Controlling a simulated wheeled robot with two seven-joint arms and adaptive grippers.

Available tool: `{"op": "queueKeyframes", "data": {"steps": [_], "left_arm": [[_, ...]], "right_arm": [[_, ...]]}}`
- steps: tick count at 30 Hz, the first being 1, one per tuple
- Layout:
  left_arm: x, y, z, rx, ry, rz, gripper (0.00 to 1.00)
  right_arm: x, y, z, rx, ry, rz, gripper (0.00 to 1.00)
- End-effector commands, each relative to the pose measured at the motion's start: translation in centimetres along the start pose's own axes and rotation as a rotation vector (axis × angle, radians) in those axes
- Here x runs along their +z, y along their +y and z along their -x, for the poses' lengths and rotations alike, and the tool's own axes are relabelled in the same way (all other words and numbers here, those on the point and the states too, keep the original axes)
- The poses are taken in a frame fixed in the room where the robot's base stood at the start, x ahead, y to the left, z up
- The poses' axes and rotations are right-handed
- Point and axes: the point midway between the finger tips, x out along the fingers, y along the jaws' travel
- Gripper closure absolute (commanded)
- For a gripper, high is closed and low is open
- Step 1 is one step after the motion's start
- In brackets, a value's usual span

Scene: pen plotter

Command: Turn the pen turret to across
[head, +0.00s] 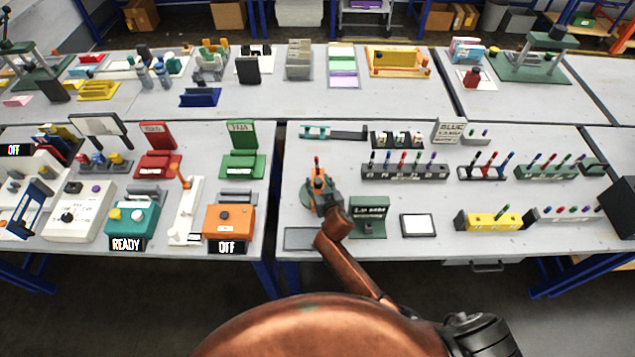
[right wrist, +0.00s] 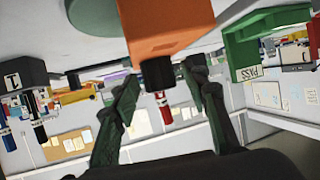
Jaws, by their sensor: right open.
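The plotter turret is an orange body (head: 318,178) on a dark green round base (head: 308,198), left of centre on the right table in the head view. A red-tipped pen (head: 317,160) shows at its far end. In the right wrist view, the orange block (right wrist: 165,30) fills the top, with a black collar (right wrist: 158,75) and a red pen part (right wrist: 163,108) below it. My right gripper (right wrist: 167,105) is open, one finger on each side of the collar, with gaps visible. It also shows in the head view (head: 322,192), partly covering the turret. My left gripper is not in view.
A green stand (head: 369,217) is close on the right of the turret, with a white-topped pad (head: 418,225) beyond it. A grey pen rack (head: 403,172) is behind to the right. A flat grey plate (head: 300,238) lies at the front edge.

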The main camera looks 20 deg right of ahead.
Motion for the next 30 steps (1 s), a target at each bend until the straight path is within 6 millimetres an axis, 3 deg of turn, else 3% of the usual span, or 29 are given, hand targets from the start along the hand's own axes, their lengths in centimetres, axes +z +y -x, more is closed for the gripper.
{"op": "queueKeyframes", "data": {"steps": [3,8,18,26,30], "left_arm": [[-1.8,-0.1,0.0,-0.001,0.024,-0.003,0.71],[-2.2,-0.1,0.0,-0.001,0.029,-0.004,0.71],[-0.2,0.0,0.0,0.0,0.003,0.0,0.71],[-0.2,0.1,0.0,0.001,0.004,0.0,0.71],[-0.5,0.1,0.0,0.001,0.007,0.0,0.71]], "right_arm": [[0.1,0.0,-0.2,0.0,-0.001,0.001,0.59],[0.0,-0.2,-0.2,-0.002,-0.001,0.001,0.59],[0.0,-0.2,-0.2,-0.003,-0.001,0.001,0.82],[0.0,-0.2,-0.2,-0.003,-0.001,0.001,0.99],[0.0,-0.2,-0.2,-0.003,-0.001,0.001,1.0]]}}
